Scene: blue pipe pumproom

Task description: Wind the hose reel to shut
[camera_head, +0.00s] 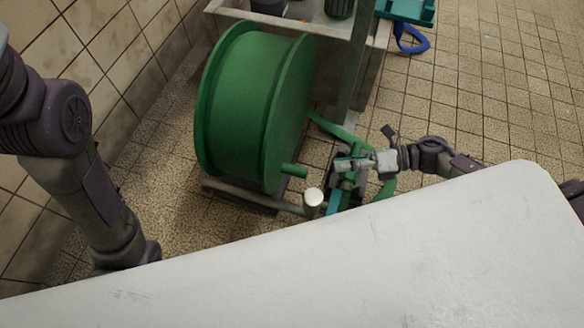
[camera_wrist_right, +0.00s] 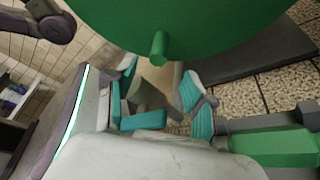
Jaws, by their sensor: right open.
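The hose reel (camera_head: 240,105) is a large green drum on a low dark frame, standing on the tiled floor. A short green peg handle (camera_head: 293,170) sticks out from the lower part of its right side face. My right gripper (camera_head: 345,168), with teal finger pads, is to the right of the peg and apart from it. In the right wrist view the peg (camera_wrist_right: 158,48) points toward the open fingers (camera_wrist_right: 160,88), with nothing held between them. My left arm comes in at the left of the head view; its gripper does not show.
A grey post with a white top (camera_head: 313,200) stands just below the peg. A tiled wall is close on the left. A trough-like bench (camera_head: 375,70) with containers stands behind the reel. A blue looped object (camera_head: 413,40) hangs at the upper right. Floor at right is clear.

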